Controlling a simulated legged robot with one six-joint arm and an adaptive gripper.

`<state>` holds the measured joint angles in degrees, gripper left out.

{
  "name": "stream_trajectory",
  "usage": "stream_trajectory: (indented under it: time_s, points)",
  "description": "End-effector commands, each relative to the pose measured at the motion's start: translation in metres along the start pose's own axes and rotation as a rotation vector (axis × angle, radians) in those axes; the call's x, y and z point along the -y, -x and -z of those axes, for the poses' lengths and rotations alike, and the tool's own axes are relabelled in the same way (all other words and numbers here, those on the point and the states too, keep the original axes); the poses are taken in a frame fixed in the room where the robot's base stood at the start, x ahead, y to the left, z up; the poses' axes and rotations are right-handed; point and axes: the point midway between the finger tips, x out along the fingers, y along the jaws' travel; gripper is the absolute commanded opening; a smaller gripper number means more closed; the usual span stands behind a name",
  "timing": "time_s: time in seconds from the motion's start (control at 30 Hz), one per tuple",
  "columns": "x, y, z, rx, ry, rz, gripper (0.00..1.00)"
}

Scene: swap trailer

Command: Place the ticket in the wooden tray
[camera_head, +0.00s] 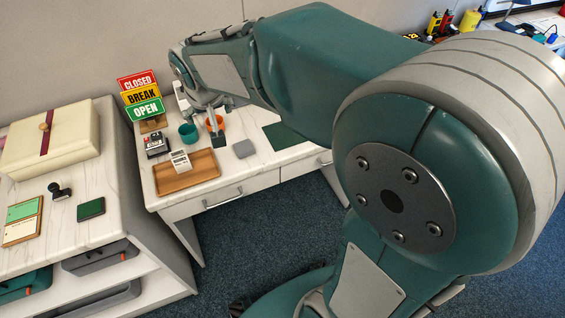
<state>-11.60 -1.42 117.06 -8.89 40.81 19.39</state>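The wooden tray (204,171) lies on the white marbled desk at the left front part of its top. A small white printed piece (180,161), which looks like the ticket, is at the tray's back left; I cannot tell whether it rests in the tray or stands behind its rear edge. My gripper (216,138) points down behind the tray, right of the white piece and apart from it, close to a teal cup and an orange cup. Its fingers are small and partly merged with the things around them, so its opening and any held thing are unclear.
A teal cup (188,133) and an orange cup (220,121) stand behind the tray. A dark card machine (156,144) is at the left, below the CLOSED, BREAK, OPEN signs (142,95). A grey pad (244,148) lies right of the tray. A side shelf (95,225) borders the desk.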

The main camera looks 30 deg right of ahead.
Motion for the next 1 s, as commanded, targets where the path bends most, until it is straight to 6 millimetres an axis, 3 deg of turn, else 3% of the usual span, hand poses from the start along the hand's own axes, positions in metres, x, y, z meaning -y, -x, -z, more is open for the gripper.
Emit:
stream_trajectory:
  time_s: [0.1,0.3,0.5,0.6,0.73,1.0]
  points:
    - [-0.024,0.037,-0.029,-0.017,-0.002,0.002,1.0]
    - [-0.054,0.079,-0.085,-0.034,0.007,0.007,1.0]
    - [-0.073,0.104,-0.143,-0.054,0.021,0.013,1.0]
    - [-0.077,0.109,-0.164,-0.061,0.028,0.017,1.0]
    - [-0.079,0.111,-0.176,-0.064,0.034,0.018,1.0]
    - [-0.079,0.111,-0.177,-0.062,0.035,0.019,1.0]
